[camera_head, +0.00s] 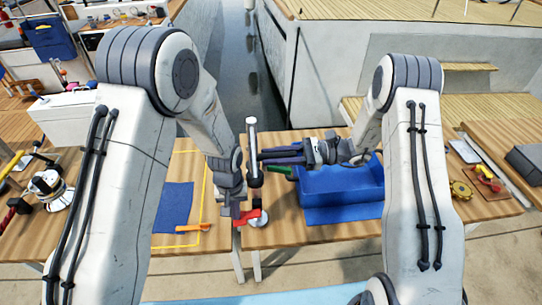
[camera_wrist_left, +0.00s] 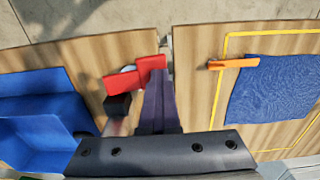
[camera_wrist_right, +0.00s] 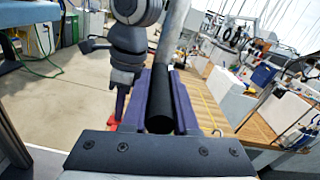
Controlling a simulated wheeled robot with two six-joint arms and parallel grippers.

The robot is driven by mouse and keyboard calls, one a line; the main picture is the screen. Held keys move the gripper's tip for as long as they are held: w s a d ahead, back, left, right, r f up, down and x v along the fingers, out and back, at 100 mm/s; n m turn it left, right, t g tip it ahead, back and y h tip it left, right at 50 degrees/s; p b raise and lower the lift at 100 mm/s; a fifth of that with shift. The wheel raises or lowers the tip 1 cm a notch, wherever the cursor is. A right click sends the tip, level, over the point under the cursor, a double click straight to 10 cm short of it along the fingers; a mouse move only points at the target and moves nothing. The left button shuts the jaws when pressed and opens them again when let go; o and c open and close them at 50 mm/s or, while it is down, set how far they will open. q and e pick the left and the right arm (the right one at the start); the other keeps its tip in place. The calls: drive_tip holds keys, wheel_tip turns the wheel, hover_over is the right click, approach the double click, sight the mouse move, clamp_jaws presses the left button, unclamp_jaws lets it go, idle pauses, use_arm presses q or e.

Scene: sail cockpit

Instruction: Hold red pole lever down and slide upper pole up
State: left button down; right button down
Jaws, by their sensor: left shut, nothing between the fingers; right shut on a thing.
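The upright pole (camera_head: 251,128) stands near the front middle of the table, with a grey upper tube and a black sleeve (camera_wrist_right: 160,108). The red lever (camera_head: 250,217) is low on the pole, above a round pale base (camera_head: 259,220); it also shows in the left wrist view (camera_wrist_left: 130,82). My left gripper (camera_head: 234,208) is shut and empty, its fingertips at the red lever; I cannot tell whether they press on it. My right gripper (camera_head: 262,157) is shut on the pole's black sleeve, coming from the right, well above the lever.
A blue bin (camera_head: 340,187) stands right of the pole. A blue cloth (camera_head: 173,207) and an orange-handled tool (camera_head: 193,228) lie left, by a yellow outline. A winch (camera_head: 48,187) is far left. A gap splits the table near the pole.

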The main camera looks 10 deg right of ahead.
use_arm(q)
drive_tip(key=shift+d, duration=0.3)
use_arm(e)
wheel_tip(320, 180, up, 17)
drive_tip(key=shift+d, duration=0.35)
drive_tip(key=shift+w+f, duration=0.1)
drive_tip(key=c, duration=0.7)
unclamp_jaws()
drive_tip(key=shift+d, duration=0.1)
drive_tip(key=shift+f, duration=0.1)
drive_tip(key=d, duration=1.1)
drive_tip(key=shift+d, duration=0.4)
use_arm(q)
drive_tip(key=shift+r, duration=0.1)
wheel_tip(320, 180, up, 8)
drive_tip(key=p, duration=0.6)
use_arm(e)
wheel_tip(320, 180, up, 6)
drive_tip(key=shift+r, duration=0.25)
